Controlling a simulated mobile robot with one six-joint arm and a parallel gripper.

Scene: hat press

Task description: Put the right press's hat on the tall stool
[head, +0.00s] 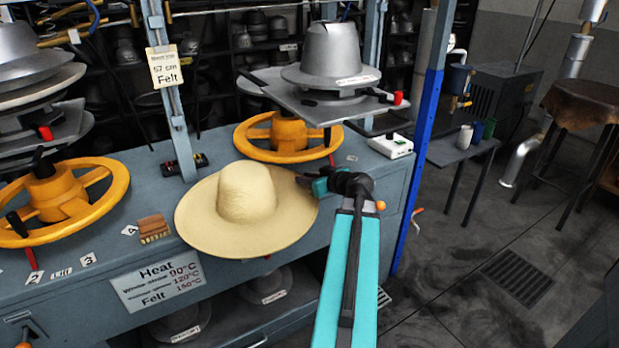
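The cream wide-brimmed hat (246,205) is in front of the right press, crown up, over the bench's front edge. My gripper (305,183) is at the right side of its brim and appears shut on it; the fingertips are partly hard to make out. The right press (333,60), with a grey metal hat form and a yellow handwheel (288,138), stands behind the hat. The tall stool (590,103), with a worn brown top and dark legs, stands at the far right, well away from my gripper. Its top looks empty.
A blue post (416,150) rises at the bench's right end, between hat and stool. A low side table (458,150) with several cups stands beyond it. The left press (48,190) is at the left. The floor (450,270) at right is mostly clear.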

